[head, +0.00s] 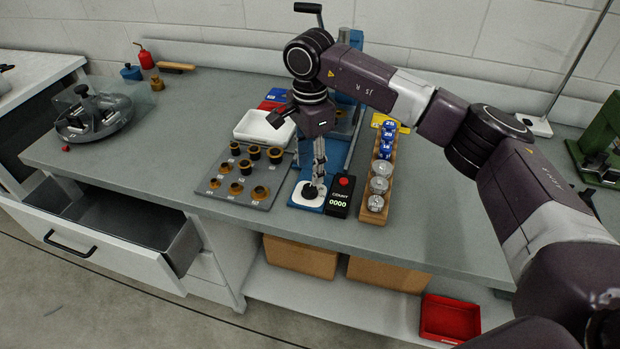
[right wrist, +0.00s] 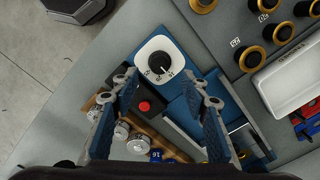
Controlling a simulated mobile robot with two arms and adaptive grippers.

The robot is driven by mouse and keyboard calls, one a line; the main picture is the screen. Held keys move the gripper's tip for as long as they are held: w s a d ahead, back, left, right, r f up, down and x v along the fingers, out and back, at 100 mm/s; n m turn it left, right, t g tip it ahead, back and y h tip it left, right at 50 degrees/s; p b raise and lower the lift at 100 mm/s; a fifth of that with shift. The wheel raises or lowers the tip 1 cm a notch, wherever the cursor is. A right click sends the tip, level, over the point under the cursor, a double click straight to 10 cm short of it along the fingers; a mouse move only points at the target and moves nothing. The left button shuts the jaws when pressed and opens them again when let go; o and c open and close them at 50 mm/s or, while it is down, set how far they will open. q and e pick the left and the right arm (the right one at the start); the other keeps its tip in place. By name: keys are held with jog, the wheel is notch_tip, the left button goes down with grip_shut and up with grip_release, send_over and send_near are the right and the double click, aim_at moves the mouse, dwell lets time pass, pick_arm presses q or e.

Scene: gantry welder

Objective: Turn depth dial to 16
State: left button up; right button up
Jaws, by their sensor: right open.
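The depth dial (head: 310,191) is a black knob on a white plate at the front of the blue machine base, near the bench's front edge. In the right wrist view the dial (right wrist: 160,63) shows a white pointer line and small marks around it; the numbers are too small to read. My right gripper (head: 318,176) points down above the dial and hides part of it. In the right wrist view its fingers (right wrist: 166,84) are apart, with nothing between them, and the dial appears just beyond the tips. I cannot tell whether they touch it. My left gripper is not in view.
A black counter box (head: 340,195) with a red button stands right beside the dial. A wooden rack (head: 374,205) of weights is to its right. A board (head: 238,180) of brass-rimmed dies is to the left, with a white tray (head: 264,127) behind. A drawer (head: 120,222) stands open.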

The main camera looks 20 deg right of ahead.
aim_at(310, 187)
notch_tip(310, 187, up, 6)
jog(key=shift+f, duration=0.1)
dwell(0.5)
